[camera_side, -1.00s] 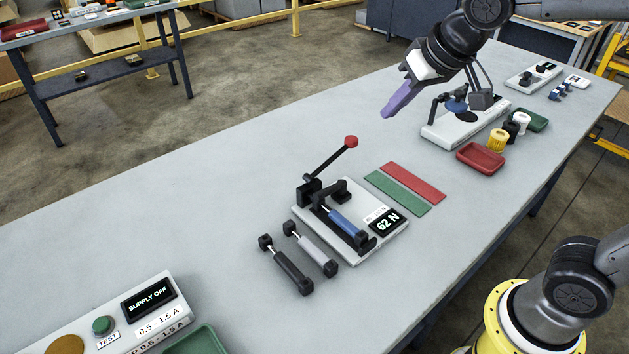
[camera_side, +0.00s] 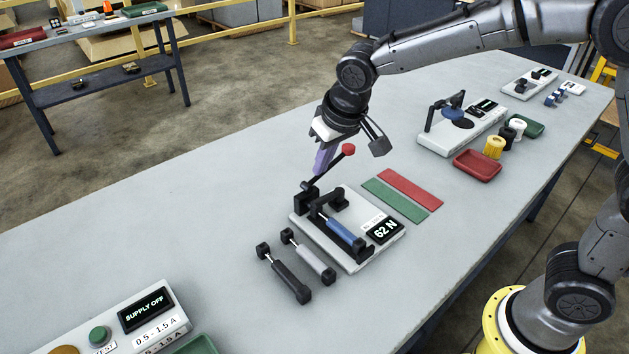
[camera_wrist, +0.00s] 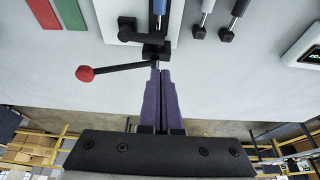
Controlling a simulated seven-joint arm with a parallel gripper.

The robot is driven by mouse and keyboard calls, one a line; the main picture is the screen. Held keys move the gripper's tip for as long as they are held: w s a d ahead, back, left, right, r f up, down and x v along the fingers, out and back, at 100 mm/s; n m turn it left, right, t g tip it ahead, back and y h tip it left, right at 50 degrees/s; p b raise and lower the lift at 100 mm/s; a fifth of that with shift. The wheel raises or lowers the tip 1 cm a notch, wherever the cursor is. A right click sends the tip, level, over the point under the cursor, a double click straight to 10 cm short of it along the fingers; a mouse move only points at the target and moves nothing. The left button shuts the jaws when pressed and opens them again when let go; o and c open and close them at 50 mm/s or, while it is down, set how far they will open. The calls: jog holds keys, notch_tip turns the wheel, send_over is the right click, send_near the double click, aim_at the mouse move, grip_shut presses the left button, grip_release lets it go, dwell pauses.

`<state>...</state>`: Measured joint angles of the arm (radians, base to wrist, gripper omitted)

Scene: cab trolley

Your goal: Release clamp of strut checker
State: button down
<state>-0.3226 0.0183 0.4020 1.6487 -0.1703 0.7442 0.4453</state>
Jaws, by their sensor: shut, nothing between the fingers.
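The strut checker (camera_side: 360,262) is a light plate on the table with a display reading 62 N. A blue strut (camera_side: 341,232) lies in its black fixture. Its clamp lever (camera_side: 322,176) is a black rod with a red knob (camera_side: 348,149), tilted up to the right. My gripper (camera_side: 321,168) has purple fingers, shut and empty, beside the lever on its far side. In the wrist view my fingertips (camera_wrist: 161,72) are close to the black lever base (camera_wrist: 156,50), with the red knob (camera_wrist: 85,74) to the left. I cannot tell whether they touch the lever.
Black strut (camera_side: 284,274) and grey strut (camera_side: 308,257) lie left of the checker. Green mat (camera_side: 395,200) and red mat (camera_side: 410,188) lie to the right. A second fixture (camera_side: 440,138), a red tray (camera_side: 477,166) and spools stand farther right. The table's left middle is clear.

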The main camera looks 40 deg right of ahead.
aim_at(328, 200)
jog(key=x, duration=0.9)
jog(key=shift+w+f, duration=0.1)
jog(key=shift+f, duration=0.2)
